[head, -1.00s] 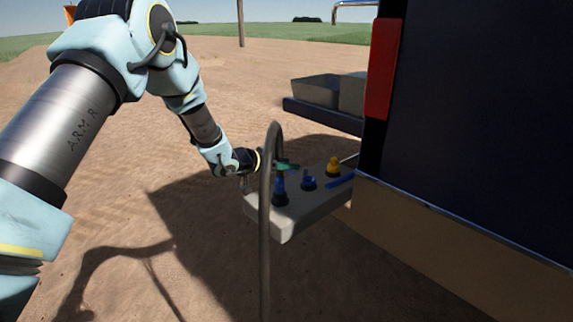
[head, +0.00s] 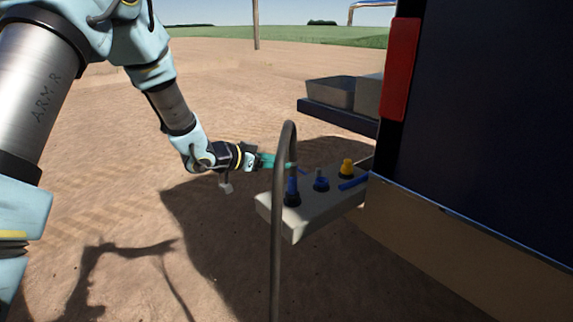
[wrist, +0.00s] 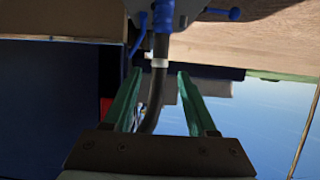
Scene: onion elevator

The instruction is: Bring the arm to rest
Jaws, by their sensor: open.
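My gripper (head: 268,161) is at the end of my arm, in the middle of the head view, just left of the curved pipe and near the control box. In the wrist view my gripper (wrist: 158,75) shows two green fingers spread apart with nothing held between them. The dark curved pipe (wrist: 157,80) passes through the view between the fingers; I cannot tell how far beyond them it is.
A large dark machine (head: 490,120) with a red panel (head: 400,70) fills the right. Open dirt ground (head: 110,190) lies left.

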